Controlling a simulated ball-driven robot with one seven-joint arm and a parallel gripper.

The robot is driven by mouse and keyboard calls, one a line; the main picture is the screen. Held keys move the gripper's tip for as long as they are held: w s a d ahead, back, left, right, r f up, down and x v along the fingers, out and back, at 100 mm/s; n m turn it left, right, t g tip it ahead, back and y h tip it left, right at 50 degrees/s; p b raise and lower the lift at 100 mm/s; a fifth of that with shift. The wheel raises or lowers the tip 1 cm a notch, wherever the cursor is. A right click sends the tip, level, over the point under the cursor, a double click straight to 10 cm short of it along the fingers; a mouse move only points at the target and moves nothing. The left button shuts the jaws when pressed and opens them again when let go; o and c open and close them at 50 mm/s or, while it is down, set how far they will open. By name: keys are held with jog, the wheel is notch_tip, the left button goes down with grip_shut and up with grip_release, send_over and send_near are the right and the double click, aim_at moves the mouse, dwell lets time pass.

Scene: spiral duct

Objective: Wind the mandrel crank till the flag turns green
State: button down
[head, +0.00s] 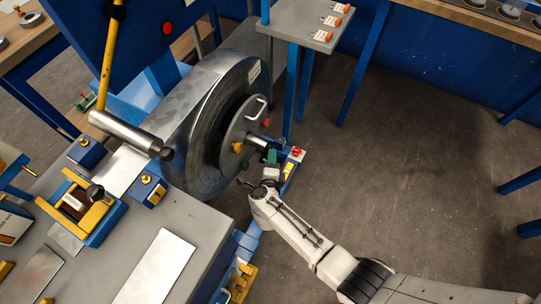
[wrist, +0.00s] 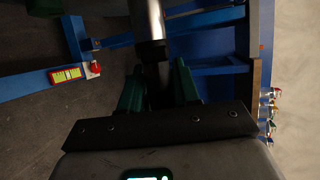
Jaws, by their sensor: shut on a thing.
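The large metal drum (head: 205,120) has a round faceplate (head: 238,132) on its right side, with a pale loop handle (head: 256,106) and yellow and red knobs. My gripper (head: 272,158) is low at the right of this faceplate. In the wrist view my gripper (wrist: 158,90) has its green fingers shut on a dark crank grip (wrist: 157,73), which continues into a bright metal cylinder (wrist: 149,22). The fingers hide much of the grip. I cannot make out a flag that is clearly green.
A blue rail with a yellow panel (head: 289,171) and red button (head: 296,153) stands just right of my gripper. The grey workbench (head: 80,255) fills the lower left. A small tagged table (head: 312,28) stands behind. Open floor (head: 420,170) lies right.

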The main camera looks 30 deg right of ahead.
jog(key=shift+w+d+r, duration=0.25)
jog(key=shift+w+r, duration=0.15)
jog(key=shift+r, duration=0.25)
jog(key=c, duration=1.1)
grip_release()
jog(key=shift+d, duration=0.1)
jog(key=shift+o, duration=0.6)
jog(key=shift+s, duration=0.1)
jog(key=shift+f, duration=0.15)
jog(key=shift+s, duration=0.1)
jog(key=p+v, duration=0.2)
jog(key=v, duration=0.8)
jog(key=shift+s+a+r+p, duration=0.2)
jog(key=shift+s+a+p, duration=0.05)
jog(key=shift+a+p, duration=0.05)
